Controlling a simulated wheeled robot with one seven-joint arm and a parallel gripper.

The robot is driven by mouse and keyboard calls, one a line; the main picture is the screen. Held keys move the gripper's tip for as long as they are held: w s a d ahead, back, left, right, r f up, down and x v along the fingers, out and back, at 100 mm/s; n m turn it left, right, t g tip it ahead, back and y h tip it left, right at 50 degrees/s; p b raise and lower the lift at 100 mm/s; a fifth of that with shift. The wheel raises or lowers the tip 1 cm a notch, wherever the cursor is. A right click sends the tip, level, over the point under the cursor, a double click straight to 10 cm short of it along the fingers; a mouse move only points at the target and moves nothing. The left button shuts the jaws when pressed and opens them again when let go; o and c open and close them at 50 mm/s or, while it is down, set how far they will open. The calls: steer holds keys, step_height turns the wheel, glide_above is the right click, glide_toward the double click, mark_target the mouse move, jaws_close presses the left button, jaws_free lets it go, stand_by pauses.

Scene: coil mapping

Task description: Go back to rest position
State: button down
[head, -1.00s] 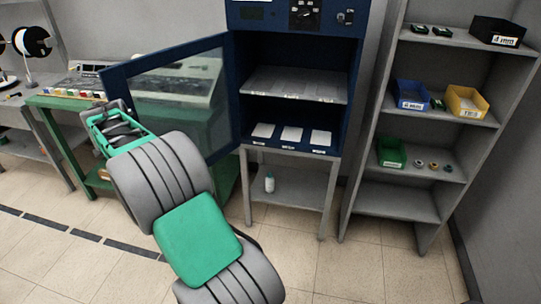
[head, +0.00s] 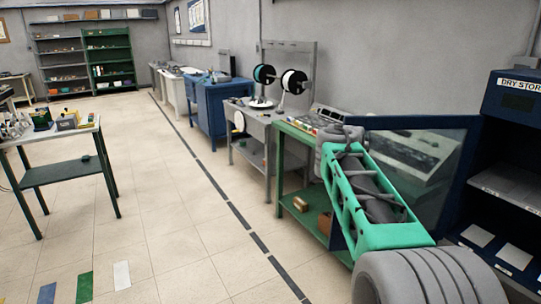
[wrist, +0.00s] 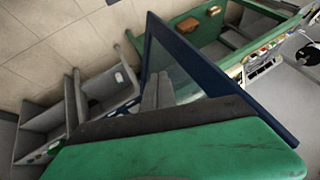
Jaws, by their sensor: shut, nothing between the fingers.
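My gripper (wrist: 158,91) shows in the wrist view as two grey fingers side by side, shut with nothing between them. It points toward the glass of the open blue cabinet door (wrist: 220,82); I cannot tell the gap. In the head view my arm reaches up at the right, in front of the same door (head: 458,170), and the fingers cannot be made out there. The dry storage cabinet (head: 515,103) stands at the right edge, partly cut off, with pale cards on its lower shelf.
A green workbench (head: 288,133) stands close behind my arm, with brown boxes below. A grey bench with spools (head: 262,116) stands beyond it. A small table (head: 62,172) is at the left. The floor between (head: 170,190) is clear, crossed by a dark dashed line.

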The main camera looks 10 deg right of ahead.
steer(key=s+a+f+n+g+y, duration=0.2)
steer(key=s+a+f+n, duration=0.25)
steer(key=f, duration=0.35)
steer(key=s+a+f+n+g+y, duration=0.1)
steer(key=s+a+f+n, duration=0.4)
steer(key=f, duration=0.3)
steer(key=s+a+f+n+g+y+p, duration=0.1)
steer(key=s+a+n, duration=0.1)
steer(key=s+a, duration=0.35)
steer(key=s+a+f+n+y+p, duration=0.1)
steer(key=s+a+f+n, duration=0.15)
steer(key=s, duration=0.65)
steer(key=s+a+r+n+t, duration=0.1)
steer(key=a+r, duration=0.2)
steer(key=r, duration=0.3)
steer(key=shift+s+r+n+t+p, duration=0.25)
steer(key=shift+n+t+p, duration=0.05)
steer(key=shift+n+p, duration=0.1)
